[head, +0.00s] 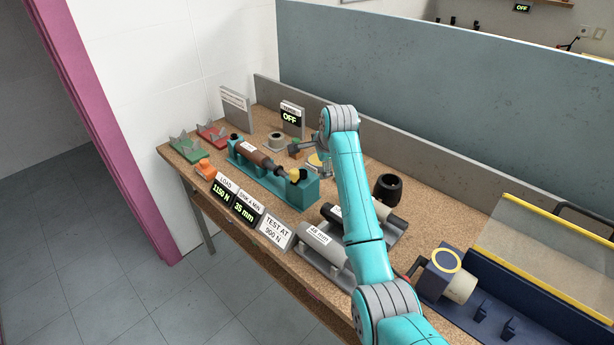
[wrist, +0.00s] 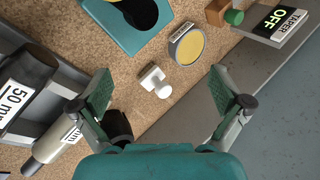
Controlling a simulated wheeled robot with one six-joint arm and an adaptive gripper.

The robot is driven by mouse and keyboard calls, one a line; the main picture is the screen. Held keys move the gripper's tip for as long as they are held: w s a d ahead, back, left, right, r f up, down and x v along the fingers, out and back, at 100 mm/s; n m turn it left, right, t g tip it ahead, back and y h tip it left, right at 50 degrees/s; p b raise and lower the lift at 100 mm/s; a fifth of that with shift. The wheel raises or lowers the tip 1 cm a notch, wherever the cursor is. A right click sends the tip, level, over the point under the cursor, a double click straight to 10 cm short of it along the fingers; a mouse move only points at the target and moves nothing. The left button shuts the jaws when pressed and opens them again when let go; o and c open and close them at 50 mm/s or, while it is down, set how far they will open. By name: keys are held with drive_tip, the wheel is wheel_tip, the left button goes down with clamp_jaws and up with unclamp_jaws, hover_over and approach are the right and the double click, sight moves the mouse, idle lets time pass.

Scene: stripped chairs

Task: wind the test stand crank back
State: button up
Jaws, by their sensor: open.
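The teal test stand (head: 243,160) stands on the cork-topped bench in the head view, with a brown cylinder (head: 258,158) lying in it. In the wrist view, a teal part (wrist: 147,40), apparently the stand's end, shows at the top edge. My gripper (wrist: 160,74) is open and empty above the bench, to the right of the stand.
A yellow-faced disc (wrist: 187,47) lies near the white piece. Dark 50 mm and grey cylinders (head: 328,246) lie in front. A black cup (head: 388,188) stands right of my arm. A low grey wall (head: 430,193) bounds the bench's back.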

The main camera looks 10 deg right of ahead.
drive_tip(key=shift+r, duration=2.25)
